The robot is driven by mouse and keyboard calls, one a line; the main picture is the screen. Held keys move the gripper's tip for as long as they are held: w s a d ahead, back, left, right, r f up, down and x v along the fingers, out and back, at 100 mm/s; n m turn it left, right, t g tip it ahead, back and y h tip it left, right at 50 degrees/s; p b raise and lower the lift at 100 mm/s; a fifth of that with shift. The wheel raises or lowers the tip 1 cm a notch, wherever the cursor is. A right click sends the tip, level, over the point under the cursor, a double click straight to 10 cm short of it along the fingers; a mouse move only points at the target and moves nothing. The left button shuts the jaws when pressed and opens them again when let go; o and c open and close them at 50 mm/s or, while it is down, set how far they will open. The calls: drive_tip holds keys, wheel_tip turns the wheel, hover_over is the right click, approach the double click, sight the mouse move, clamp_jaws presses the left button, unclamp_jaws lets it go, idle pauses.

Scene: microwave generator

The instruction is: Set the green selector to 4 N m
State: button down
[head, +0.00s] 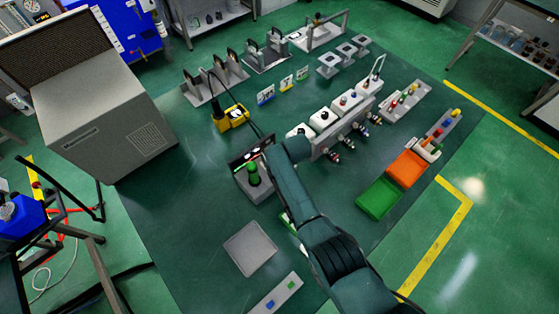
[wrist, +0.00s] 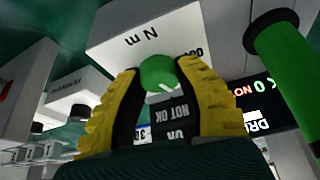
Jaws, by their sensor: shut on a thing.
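The green selector (wrist: 157,72) is a round knob with a short white mark, in the middle of the wrist view. The mark points toward the lower right of that picture. The knob is on a white box (wrist: 128,38) printed "N m", seen upside down; its other figures are partly covered. My gripper (wrist: 160,76) has its two yellow fingers on either side of the knob and is shut on it. In the head view my arm (head: 300,190) reaches to the row of white boxes and hides the selector.
A green-handled tool (head: 252,172) stands in a grey holder close left of my arm; its handle (wrist: 285,75) shows at right in the wrist view. A dark display (wrist: 265,95) is behind it. Green (head: 379,199) and orange (head: 407,169) trays lie right of my arm.

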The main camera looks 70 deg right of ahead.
drive_tip(key=shift+s+a+f+m+g, duration=0.1)
drive_tip(key=shift+f+m+g, duration=0.1)
drive_tip(key=shift+m, duration=0.4)
drive_tip(key=shift+a+f+m+g, duration=0.1)
drive_tip(key=shift+m+g, duration=0.1)
drive_tip(key=shift+m, duration=0.4)
drive_tip(key=shift+m+h, duration=0.3)
drive_tip(key=c, duration=0.7)
unclamp_jaws()
drive_tip(key=shift+d+r, duration=0.1)
drive_tip(key=shift+o, duration=0.3)
drive_tip(key=shift+r, duration=0.1)
drive_tip(key=shift+r, duration=0.15)
drive_tip(key=v, duration=1.1)
drive_tip(key=shift+r, duration=0.3)
